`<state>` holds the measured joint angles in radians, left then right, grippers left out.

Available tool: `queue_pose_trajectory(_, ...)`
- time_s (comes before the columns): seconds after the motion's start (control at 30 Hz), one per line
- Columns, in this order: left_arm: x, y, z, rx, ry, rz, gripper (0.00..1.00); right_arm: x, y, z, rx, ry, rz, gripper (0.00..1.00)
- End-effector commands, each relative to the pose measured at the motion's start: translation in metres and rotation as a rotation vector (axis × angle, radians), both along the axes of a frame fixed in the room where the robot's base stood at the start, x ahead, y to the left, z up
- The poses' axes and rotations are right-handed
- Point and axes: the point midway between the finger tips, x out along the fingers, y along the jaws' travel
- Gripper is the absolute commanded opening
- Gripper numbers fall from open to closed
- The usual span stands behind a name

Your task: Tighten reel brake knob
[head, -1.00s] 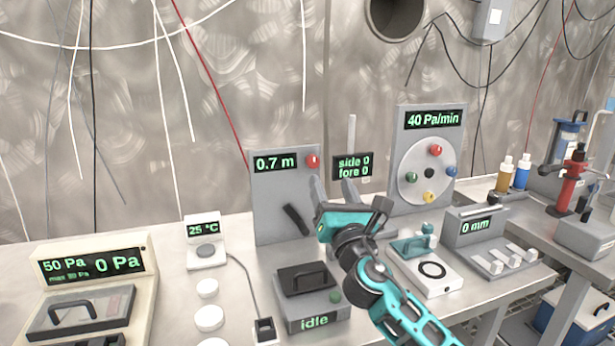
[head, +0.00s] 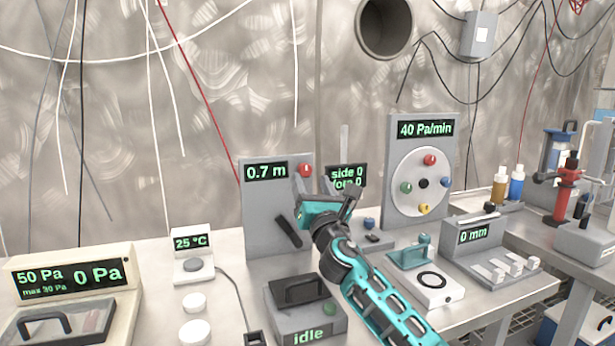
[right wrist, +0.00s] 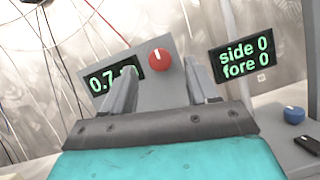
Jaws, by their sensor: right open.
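The red knob (head: 305,170) with a white mark sits at the upper right of a grey panel (head: 262,215) with a "0.7 m" display (head: 266,171). In the right wrist view the red knob (right wrist: 159,60) shows in the gap between my two fingers. My right gripper (head: 313,180) is open and empty in front of the panel's right edge, fingers pointing toward it. In the right wrist view the open gripper (right wrist: 160,75) has no visible contact with the knob. A black lever (head: 288,232) is on the panel lower down. My left gripper is not in view.
A "side 0 fore 0" display (head: 346,178) stands just right of my right gripper, with a blue knob (head: 369,224) below it. A grey "idle" box (head: 305,322) sits in front. A dial panel (head: 390,150) with coloured knobs stands further right.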

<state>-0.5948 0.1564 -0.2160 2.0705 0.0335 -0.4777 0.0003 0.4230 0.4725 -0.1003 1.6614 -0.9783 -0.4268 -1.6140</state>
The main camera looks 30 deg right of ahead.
Motion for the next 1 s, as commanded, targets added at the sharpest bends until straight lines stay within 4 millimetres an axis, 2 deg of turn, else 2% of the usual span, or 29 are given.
queue_pose_trajectory(0.1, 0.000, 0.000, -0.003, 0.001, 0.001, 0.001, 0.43, 0.016, -0.005, 0.006, 0.002, -0.001, 0.000, 0.59)
queue_pose_trajectory(0.3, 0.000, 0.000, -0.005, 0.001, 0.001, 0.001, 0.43, 0.031, -0.009, 0.012, 0.003, 0.000, 0.001, 0.59)
queue_pose_trajectory(0.67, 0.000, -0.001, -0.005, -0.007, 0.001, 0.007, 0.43, 0.034, -0.010, 0.014, 0.002, 0.000, 0.002, 0.59)
queue_pose_trajectory(1.0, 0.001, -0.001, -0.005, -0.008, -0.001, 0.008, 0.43, 0.034, -0.010, 0.014, 0.002, 0.000, 0.001, 0.27)
